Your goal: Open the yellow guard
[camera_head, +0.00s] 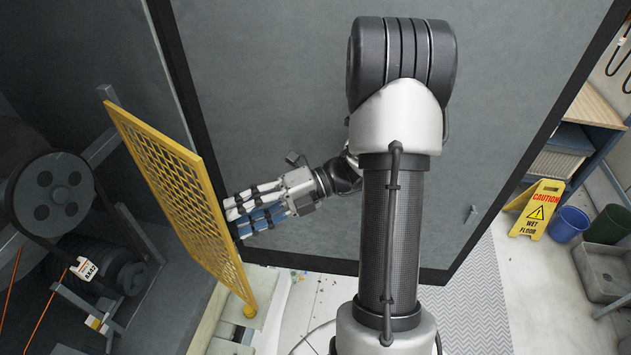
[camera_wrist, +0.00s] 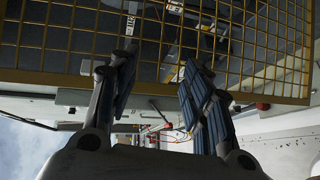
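The yellow guard (camera_head: 178,193) is a mesh panel in a yellow frame, at the left of the head view. It stands out at an angle from the machine, with the belt and pulleys showing to its left. My gripper (camera_head: 234,218) is at the right side of the guard, near its right frame edge. In the wrist view the guard's mesh (camera_wrist: 230,42) fills the upper part. There my gripper's fingers (camera_wrist: 158,84) are spread apart with nothing between them. Whether a fingertip touches the guard I cannot tell.
A black pulley (camera_head: 55,195) with a belt sits left of the guard. A large grey panel (camera_head: 270,90) stands behind my arm. A yellow wet floor sign (camera_head: 537,209), a blue bin (camera_head: 568,224) and a grey crate (camera_head: 606,268) stand at the right.

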